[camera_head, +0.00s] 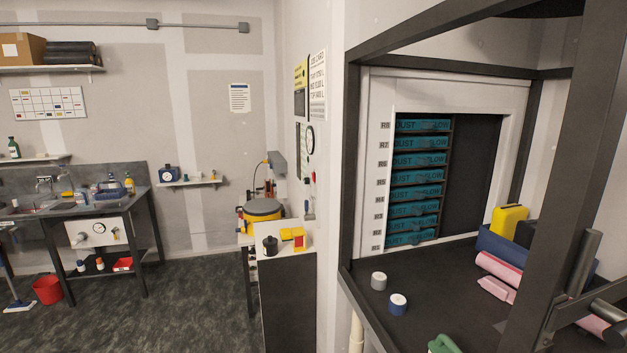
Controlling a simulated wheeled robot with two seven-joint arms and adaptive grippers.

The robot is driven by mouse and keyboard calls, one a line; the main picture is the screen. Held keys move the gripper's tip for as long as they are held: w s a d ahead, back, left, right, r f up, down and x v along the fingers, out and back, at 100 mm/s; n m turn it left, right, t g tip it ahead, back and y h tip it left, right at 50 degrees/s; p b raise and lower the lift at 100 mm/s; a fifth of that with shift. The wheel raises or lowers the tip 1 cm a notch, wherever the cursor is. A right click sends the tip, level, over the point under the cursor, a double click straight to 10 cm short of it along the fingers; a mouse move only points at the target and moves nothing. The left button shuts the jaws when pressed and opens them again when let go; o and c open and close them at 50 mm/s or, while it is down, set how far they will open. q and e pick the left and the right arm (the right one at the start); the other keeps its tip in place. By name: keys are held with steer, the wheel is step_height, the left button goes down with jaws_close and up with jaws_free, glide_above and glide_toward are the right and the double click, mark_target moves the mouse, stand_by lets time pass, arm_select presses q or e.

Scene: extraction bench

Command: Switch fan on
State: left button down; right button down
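No fan or fan switch can be told for certain. The extraction bench (352,200) has a dark frame and fills the right side. Its white back panel (375,150) holds a stack of teal slats (415,178) with dark lettering and row labels beside them. A dark panel (470,165) sits to their right. A dark rounded shape (545,8) shows at the top edge, cut off. A small yellow and red box (292,236) stands on a white-topped cabinet left of the bench; its function is unclear. Neither of my grippers is in view.
A dark post (575,180) crosses the right side. A sink bench (95,208) and red bucket (47,290) stand left. The floor between is clear.

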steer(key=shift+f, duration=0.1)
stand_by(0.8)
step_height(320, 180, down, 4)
steer(key=b, duration=0.4)
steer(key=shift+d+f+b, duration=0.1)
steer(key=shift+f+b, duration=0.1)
steer(key=shift+b, duration=0.2)
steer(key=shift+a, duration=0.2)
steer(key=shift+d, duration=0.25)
stand_by(1.1)
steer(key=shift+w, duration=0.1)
